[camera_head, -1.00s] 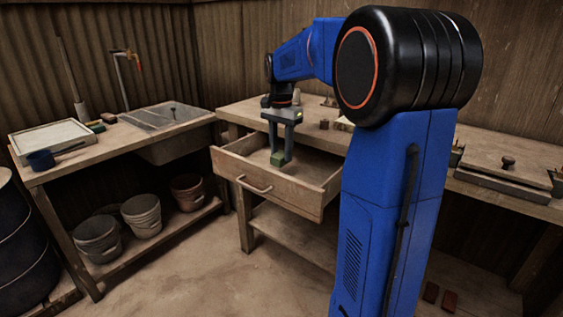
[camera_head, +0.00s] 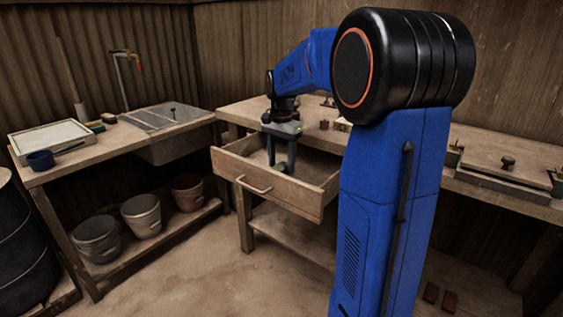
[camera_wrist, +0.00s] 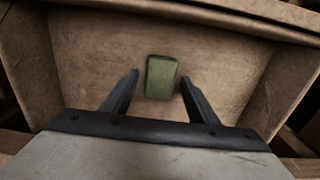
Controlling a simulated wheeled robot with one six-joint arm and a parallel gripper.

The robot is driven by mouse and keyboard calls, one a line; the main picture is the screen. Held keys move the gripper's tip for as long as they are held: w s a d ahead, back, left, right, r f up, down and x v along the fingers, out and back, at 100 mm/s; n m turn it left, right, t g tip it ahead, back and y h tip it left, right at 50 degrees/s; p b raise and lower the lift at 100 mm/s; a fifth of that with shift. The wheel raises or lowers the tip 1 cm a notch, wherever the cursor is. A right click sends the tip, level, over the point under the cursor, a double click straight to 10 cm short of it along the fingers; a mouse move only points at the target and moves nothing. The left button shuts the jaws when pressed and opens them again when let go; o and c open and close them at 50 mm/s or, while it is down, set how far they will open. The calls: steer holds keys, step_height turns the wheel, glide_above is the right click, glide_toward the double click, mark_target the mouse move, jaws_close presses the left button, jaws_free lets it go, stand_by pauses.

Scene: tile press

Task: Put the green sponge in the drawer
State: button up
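The green sponge (camera_head: 280,168) is inside the open wooden drawer (camera_head: 262,190), low between my gripper's fingers. In the wrist view, the green sponge (camera_wrist: 161,78) appears to lie on the drawer's floor (camera_wrist: 90,50), with a gap on each side to the fingers. My gripper (camera_wrist: 160,75) is open and points down into the drawer. It also shows in the head view (camera_head: 281,160), with its fingertips partly hidden by the drawer's front.
The drawer is pulled out from the workbench (camera_head: 240,108). My arm hides part of the workbench.

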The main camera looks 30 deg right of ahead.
mark_target(281, 166)
steer(key=shift+r, duration=0.15)
step_height(281, 166, up, 12)
stand_by(0.6)
stand_by(0.5)
